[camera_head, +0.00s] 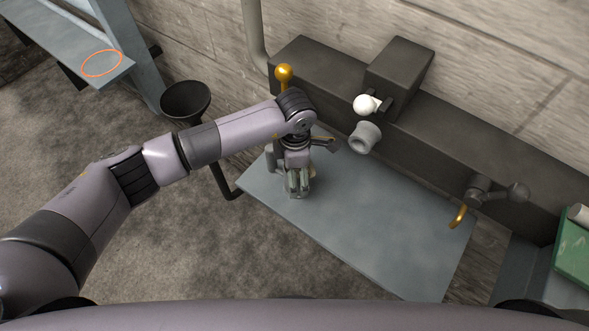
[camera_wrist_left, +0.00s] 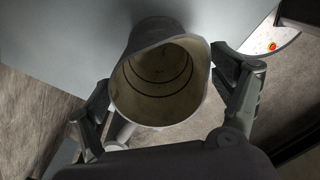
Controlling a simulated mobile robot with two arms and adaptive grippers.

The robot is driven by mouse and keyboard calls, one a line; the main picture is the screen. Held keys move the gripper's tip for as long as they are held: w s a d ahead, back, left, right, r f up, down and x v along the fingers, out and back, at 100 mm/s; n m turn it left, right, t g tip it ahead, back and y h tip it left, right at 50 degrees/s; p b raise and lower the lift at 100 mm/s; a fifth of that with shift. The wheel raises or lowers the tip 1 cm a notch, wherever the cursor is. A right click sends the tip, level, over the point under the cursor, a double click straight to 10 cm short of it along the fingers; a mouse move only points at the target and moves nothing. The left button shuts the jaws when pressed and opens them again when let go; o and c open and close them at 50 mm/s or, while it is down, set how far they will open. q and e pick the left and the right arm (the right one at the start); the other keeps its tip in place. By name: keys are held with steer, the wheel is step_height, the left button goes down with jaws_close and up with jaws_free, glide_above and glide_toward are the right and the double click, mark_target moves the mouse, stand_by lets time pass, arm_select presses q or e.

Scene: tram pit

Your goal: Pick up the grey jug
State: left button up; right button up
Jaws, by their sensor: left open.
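The grey jug (camera_wrist_left: 158,75) fills the middle of the left wrist view, its open mouth with a spout-like rim facing the camera and its inside pale and empty. My left gripper (camera_wrist_left: 163,82) has one finger on each side of the jug. The fingers look open, and I cannot tell whether either one touches its wall. In the head view my left gripper (camera_head: 298,185) points down over the left part of the grey-blue bench top (camera_head: 375,220) and mostly hides what is between its fingers. My right gripper is not in view.
A grey flared cup-like piece (camera_head: 365,138) and a white knob (camera_head: 366,104) are by the wall ledge. A yellow ball-topped lever (camera_head: 284,75) stands behind my wrist. A black funnel (camera_head: 186,100) is left of the bench. A tap-like fitting (camera_head: 485,192) juts out right. The bench's middle is clear.

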arm_select(q)
steer(key=shift+f, duration=1)
steer(key=c, duration=1.4)
